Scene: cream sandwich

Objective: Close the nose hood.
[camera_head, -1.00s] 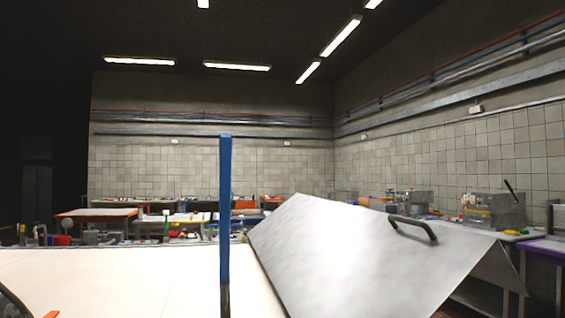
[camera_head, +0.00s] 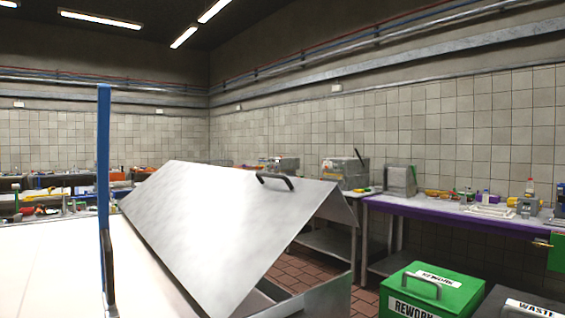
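The nose hood (camera_head: 225,215) is a large brushed-metal panel in the middle of the head view. It stands tilted, sloping down toward the lower left. A dark handle (camera_head: 276,181) sits near its upper right edge. Below its right side, an open gap shows above a metal trough wall (camera_head: 325,298). The hood is raised and open over this gap. My gripper is not in view, and nothing is seen touching the handle.
A blue upright post (camera_head: 104,170) stands left of the hood on a pale flat surface (camera_head: 45,270). A green REWORK bin (camera_head: 455,290) and a dark WASTE bin (camera_head: 500,305) stand at lower right. A purple-edged bench (camera_head: 420,206) runs along the right wall. Red-brown floor shows between.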

